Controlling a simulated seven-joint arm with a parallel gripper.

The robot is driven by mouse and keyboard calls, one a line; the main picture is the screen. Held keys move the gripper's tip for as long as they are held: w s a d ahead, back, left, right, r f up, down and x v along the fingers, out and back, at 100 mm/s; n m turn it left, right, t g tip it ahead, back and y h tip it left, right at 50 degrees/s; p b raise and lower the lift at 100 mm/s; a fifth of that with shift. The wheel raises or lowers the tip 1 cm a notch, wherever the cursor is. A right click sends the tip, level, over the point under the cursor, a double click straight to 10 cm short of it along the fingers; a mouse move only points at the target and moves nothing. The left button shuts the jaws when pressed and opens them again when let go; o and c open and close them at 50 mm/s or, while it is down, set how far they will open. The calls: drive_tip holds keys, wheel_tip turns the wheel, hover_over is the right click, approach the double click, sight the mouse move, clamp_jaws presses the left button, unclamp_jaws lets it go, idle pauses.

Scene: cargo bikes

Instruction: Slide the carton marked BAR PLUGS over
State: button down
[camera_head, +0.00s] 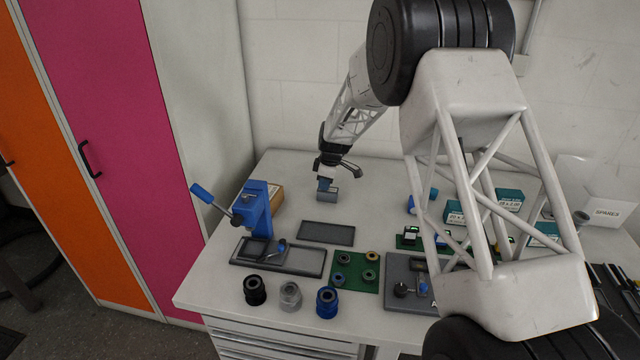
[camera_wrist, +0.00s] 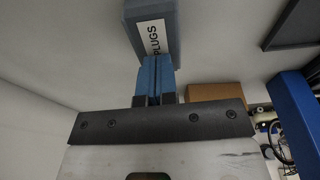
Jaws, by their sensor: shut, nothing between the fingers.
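The carton (camera_head: 328,197) is a small blue-grey box on the white bench, at the back middle in the head view. In the wrist view the carton (camera_wrist: 135,38) is at the top, with a white label on which PLUGS can be read; the rest of the label is cut off or hidden. My gripper (camera_head: 325,184) is at the carton, partly in front of or above it. In the wrist view its blue fingers (camera_wrist: 155,60) are shut together with nothing between them. Their tips overlap the carton's near edge; I cannot tell whether they touch it.
A flat dark tray (camera_head: 326,232) lies in front of the carton. A blue lever press (camera_head: 252,208) stands to the left, with a brown box (camera_head: 276,197) behind it. Teal boxes (camera_head: 510,197) are at right. The bench around the carton is clear.

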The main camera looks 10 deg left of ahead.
drive_tip(key=d, duration=0.6)
drive_tip(key=d+f, duration=0.1)
drive_tip(key=d, duration=1.2)
drive_tip(key=shift+s+d+f, duration=0.15)
drive_tip(key=shift+s+f, duration=0.25)
drive_tip(key=shift+r, duration=0.15)
drive_tip(key=shift+w+r, duration=0.15)
drive_tip(key=shift+r, duration=0.7)
drive_tip(key=shift+r, duration=0.15)
drive_tip(key=shift+r, duration=0.1)
drive_tip(key=d, duration=1.1)
drive_tip(key=shift+d+r, duration=0.15)
drive_tip(key=shift+d, duration=0.25)
